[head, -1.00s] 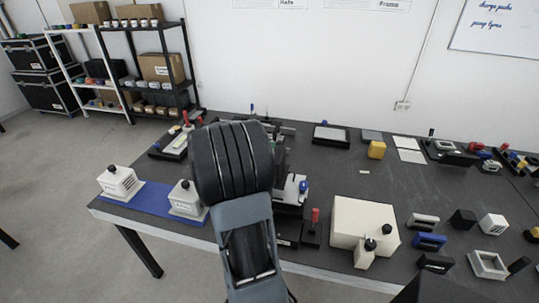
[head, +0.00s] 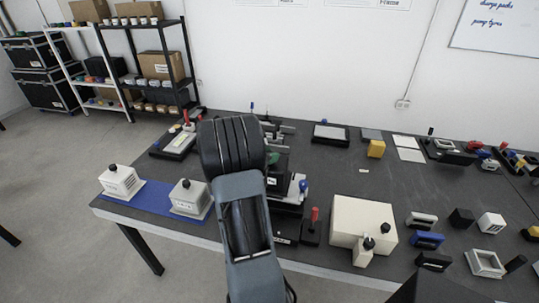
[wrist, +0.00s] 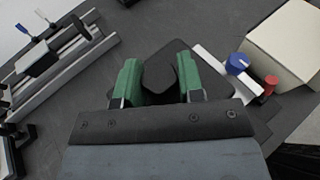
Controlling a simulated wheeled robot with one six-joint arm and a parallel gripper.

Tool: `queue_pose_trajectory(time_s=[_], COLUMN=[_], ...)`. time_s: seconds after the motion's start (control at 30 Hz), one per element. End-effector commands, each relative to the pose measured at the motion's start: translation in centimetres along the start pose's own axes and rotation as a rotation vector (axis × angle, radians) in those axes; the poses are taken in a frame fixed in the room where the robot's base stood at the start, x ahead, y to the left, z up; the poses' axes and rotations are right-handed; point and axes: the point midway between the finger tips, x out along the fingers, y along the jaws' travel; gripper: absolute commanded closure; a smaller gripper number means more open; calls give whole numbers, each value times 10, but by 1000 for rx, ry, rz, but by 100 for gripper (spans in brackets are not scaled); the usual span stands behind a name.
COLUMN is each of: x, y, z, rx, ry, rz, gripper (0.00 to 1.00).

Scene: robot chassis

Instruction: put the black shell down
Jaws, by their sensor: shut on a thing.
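The black shell (head: 279,184) is a dark block with a small white label, partly hidden behind my arm in the head view. It is at or just above a fixture (head: 288,208) with a light part and a blue knob; contact is unclear. In the wrist view, the green fingers of my gripper (wrist: 161,84) are shut on the shell's dark knob (wrist: 160,68). The shell's dark body around the knob blends with the dark table. A green finger also shows in the head view (head: 272,159).
Two pale shells (head: 190,196) stand on a blue mat (head: 155,201) at left. A cream box (head: 361,221) and a red-handled tool (head: 312,228) stand to the right. A metal-railed fixture (wrist: 68,70) lies at left in the wrist view.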

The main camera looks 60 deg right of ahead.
Motion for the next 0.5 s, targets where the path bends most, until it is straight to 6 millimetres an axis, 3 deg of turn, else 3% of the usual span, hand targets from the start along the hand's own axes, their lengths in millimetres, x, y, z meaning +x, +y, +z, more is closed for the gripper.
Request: queue_pose_trajectory(time_s=[0.3, 0.33, 0.5], x=[1, 1, 1], y=[0, 0, 0], z=[-2, -3, -3], rx=[2, 0, 0], ry=[-4, 0, 0], rz=[0, 0, 0], gripper=[100, 62, 46])
